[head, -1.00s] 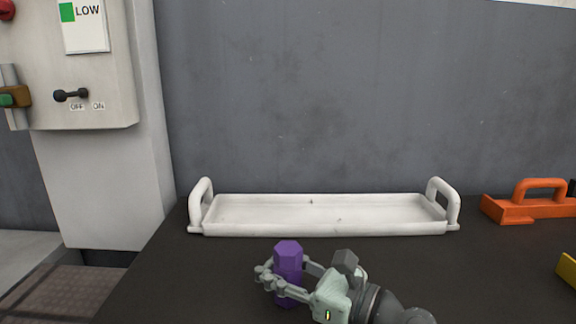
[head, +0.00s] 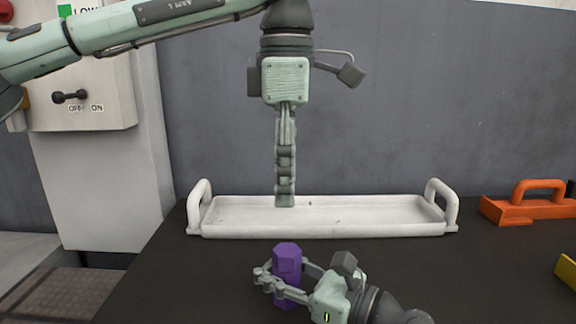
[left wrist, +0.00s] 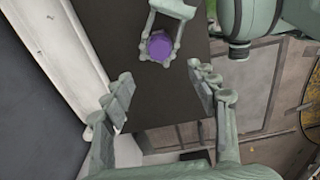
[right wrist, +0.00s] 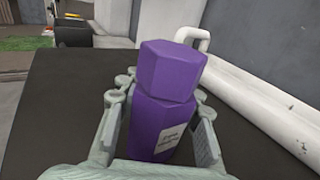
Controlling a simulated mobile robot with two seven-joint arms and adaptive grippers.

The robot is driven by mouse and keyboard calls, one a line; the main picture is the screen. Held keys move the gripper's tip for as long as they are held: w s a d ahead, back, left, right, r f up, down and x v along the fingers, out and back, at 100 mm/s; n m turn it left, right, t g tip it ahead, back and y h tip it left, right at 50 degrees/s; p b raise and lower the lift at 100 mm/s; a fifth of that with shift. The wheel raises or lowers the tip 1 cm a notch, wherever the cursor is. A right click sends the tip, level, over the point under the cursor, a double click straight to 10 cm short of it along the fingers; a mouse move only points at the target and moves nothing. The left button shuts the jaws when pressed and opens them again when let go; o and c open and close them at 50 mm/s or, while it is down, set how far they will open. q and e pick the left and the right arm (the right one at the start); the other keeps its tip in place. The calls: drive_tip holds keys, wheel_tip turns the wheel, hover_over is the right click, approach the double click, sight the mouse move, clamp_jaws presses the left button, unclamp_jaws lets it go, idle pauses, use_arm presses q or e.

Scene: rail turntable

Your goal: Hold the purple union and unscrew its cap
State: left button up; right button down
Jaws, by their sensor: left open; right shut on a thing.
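The purple union (head: 287,290) stands upright on the dark table in front of the tray, its hexagonal cap (head: 287,250) on top. My right gripper (head: 270,282) is shut around its body, below the cap. In the right wrist view the cap (right wrist: 171,70) sits on the body (right wrist: 160,130), which carries a white label between the fingers. My left gripper (head: 285,203) points straight down above and behind the union, apart from it. In the left wrist view its fingers (left wrist: 160,105) are open and empty, and the cap (left wrist: 160,46) shows beyond them.
A white tray (head: 320,231) with two raised handles lies empty behind the union. An orange handled object (head: 530,209) is at the right, with a yellow piece (head: 567,268) nearer. A grey switch cabinet (head: 85,110) stands at the left. The table's left part is clear.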

sight(287, 249)
use_arm(q)
wheel_tip(287, 249, down, 11)
drive_tip(key=shift+f, duration=0.1)
idle(0.3)
drive_tip(key=shift+c, duration=0.5)
drive_tip(key=c, duration=1.2)
drive_tip(key=shift+o, duration=0.2)
drive_tip(key=n, duration=0.6)
drive_tip(key=n, duration=0.6)
